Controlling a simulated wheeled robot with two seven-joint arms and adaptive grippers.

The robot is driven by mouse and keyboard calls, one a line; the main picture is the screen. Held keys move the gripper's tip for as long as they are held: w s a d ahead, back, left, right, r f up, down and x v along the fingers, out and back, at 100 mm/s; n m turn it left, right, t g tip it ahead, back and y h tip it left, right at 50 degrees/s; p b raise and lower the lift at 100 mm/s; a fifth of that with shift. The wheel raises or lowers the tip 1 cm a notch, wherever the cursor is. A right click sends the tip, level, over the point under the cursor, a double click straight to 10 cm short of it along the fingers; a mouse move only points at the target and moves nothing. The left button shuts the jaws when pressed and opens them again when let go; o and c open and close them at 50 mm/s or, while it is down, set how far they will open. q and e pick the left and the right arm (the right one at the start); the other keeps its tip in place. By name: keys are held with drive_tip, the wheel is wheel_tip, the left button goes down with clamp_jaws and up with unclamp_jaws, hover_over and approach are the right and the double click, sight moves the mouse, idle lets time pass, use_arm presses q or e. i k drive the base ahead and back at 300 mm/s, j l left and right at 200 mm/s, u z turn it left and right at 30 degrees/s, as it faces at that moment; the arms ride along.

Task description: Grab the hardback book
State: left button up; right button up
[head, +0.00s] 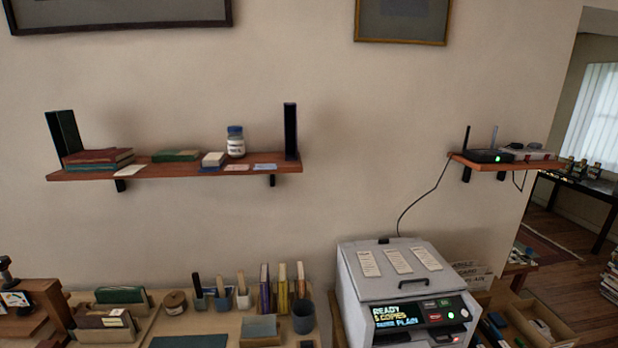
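Several books are in view, and I cannot tell which one is the hardback book. A stack of dark red and teal books (98,156) lies flat at the left of the wall shelf. A green book (176,155) lies flat to its right. Slim upright books in purple (265,289), yellow (283,292) and brown (300,281) stand on the table below. A holder at lower left contains a dark green volume (121,295) and a maroon one (103,317). Neither of my grippers shows in the head view.
The wall shelf (215,170) also holds a blue-lidded jar (235,142) and dark bookends (290,131). A grey copier (400,268) stands right of the table. A router (490,156) sits on a small shelf. A doorway opens at far right.

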sight(118, 318)
drive_tip(key=u, duration=1.55)
drive_tip(key=i+j+z, duration=0.15)
drive_tip(key=z, duration=0.25)
drive_tip(key=j+z, duration=0.4)
drive_tip(key=i+j+z, duration=0.1)
drive_tip(key=j+z, duration=0.25)
